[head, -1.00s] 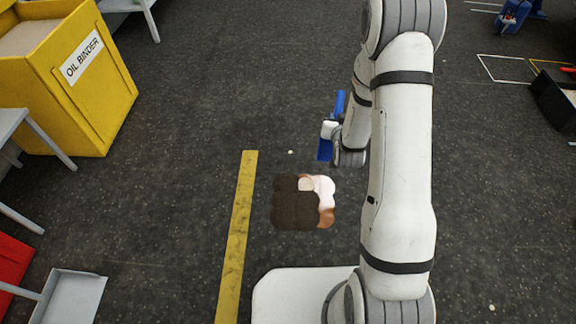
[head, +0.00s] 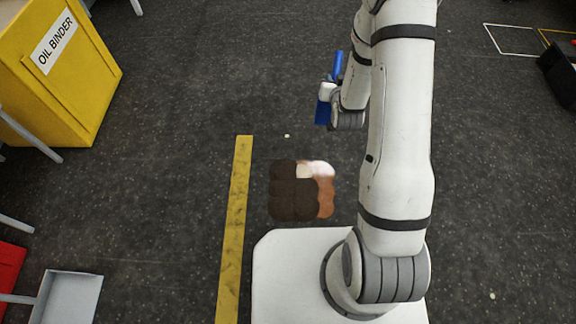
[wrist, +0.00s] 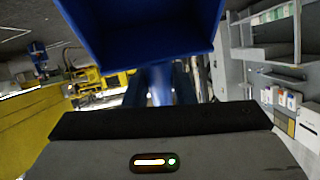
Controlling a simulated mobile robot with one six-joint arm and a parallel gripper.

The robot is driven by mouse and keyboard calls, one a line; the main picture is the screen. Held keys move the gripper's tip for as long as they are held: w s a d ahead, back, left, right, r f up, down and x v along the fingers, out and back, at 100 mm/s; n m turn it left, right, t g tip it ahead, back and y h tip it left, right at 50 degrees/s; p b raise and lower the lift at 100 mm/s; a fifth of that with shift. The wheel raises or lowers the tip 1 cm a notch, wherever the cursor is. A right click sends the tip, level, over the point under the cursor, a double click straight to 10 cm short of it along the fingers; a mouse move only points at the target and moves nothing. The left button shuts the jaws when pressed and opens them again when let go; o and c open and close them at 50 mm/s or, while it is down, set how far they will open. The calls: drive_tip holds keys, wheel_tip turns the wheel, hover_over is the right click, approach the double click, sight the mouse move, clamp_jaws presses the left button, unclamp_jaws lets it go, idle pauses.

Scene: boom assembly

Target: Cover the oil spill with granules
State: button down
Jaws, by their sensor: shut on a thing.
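The patch on the dark floor (head: 294,198) lies in front of my white base in the head view. Its left and lower parts are dark brown lobes. Its right edge is orange-brown, with a pale glossy area at the upper right. My gripper (head: 327,94) is beyond the patch, shut on a blue scoop (head: 323,111). The scoop also fills the top of the wrist view (wrist: 150,35) as a blue box shape. I cannot tell whether it holds anything. A yellow bin (head: 85,95) labelled "OIL BINDER" stands at the upper left; its contents are out of view.
A yellow floor stripe (head: 234,220) runs left of the patch. A grey tray (head: 72,298) and a red object (head: 8,270) are at the lower left. A dark box (head: 560,75) stands at the right. Open floor lies between the bin and my arm.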

drive_tip(key=s+a+f+n+g+y+b, duration=0.2)
drive_tip(key=s+a+f+n+g, duration=0.1)
drive_tip(key=f, duration=0.7)
drive_tip(key=s+a+f+n+g+y+b, duration=0.3)
drive_tip(key=s+a+f+n+g, duration=0.1)
drive_tip(key=f, duration=0.6)
drive_tip(key=s+a+f+n+g+y+b, duration=0.2)
drive_tip(key=s+a+f+n, duration=0.3)
drive_tip(key=f, duration=0.6)
drive_tip(key=shift+s+a+n+g+y, duration=0.15)
drive_tip(key=shift+a+n+g+y, duration=0.35)
drive_tip(key=shift+a+g, duration=0.45)
drive_tip(key=shift+f, duration=0.1)
